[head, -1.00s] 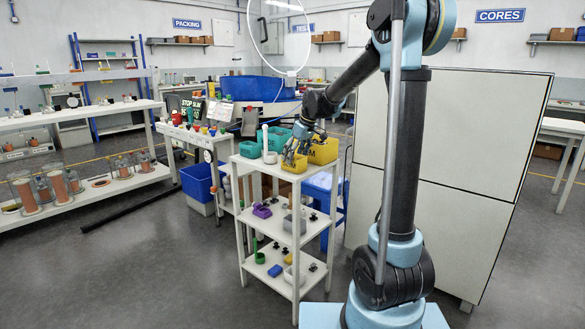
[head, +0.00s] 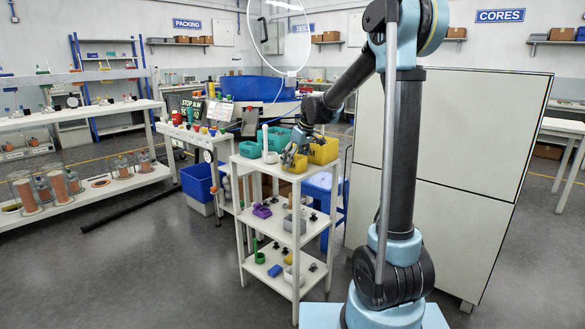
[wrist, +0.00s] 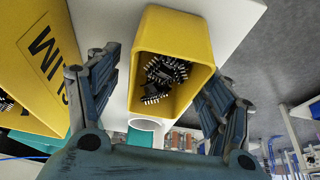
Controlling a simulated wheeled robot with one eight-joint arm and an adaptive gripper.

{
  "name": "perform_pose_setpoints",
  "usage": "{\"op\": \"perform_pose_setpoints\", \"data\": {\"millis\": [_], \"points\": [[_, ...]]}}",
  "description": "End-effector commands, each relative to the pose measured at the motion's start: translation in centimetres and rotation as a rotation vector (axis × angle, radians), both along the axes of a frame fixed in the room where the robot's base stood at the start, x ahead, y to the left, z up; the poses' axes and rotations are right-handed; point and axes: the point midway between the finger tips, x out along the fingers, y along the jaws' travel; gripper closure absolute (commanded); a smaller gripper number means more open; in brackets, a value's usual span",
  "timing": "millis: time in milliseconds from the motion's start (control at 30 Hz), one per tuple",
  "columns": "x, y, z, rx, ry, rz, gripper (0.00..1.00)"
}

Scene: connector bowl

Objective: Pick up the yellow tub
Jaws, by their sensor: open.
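A small yellow tub (wrist: 186,25) with black, many-pinned connectors (wrist: 164,78) inside is in the middle of the wrist view. In the head view the tub (head: 294,168) stands at the front edge of the white rack's top shelf. My gripper (wrist: 168,75) is open, with one finger on each side of the tub. I cannot tell whether the fingers touch its walls. In the head view my gripper (head: 293,154) is right over the tub and hides part of it.
A larger yellow bin (wrist: 32,65) with dark lettering stands close beside the left finger; it also shows in the head view (head: 323,151). Teal bins (head: 278,137) and a white cup (wrist: 147,124) are near. Lower shelves of the rack (head: 262,226) hold small parts.

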Motion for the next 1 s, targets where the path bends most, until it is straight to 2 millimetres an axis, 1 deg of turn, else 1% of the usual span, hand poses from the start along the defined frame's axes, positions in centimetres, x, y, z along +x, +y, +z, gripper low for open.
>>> {"op": "perform_pose_setpoints", "data": {"millis": [267,300,367,400,500,833,933,1000], "points": [[0.0,0.0,-0.1,0.000,0.000,0.000,0.27],[0.0,0.0,-0.1,0.000,0.000,0.000,0.31],[0.0,0.0,0.0,0.000,0.000,0.000,0.45],[0.0,0.0,0.0,0.000,0.000,0.000,0.54],[0.0,0.0,0.0,0.000,0.000,0.000,0.75],[0.0,0.0,0.1,0.000,0.000,0.000,0.75],[0.0,0.0,0.6,0.000,0.000,0.000,0.75],[0.0,0.0,1.4,0.000,0.000,0.000,0.75]]}}
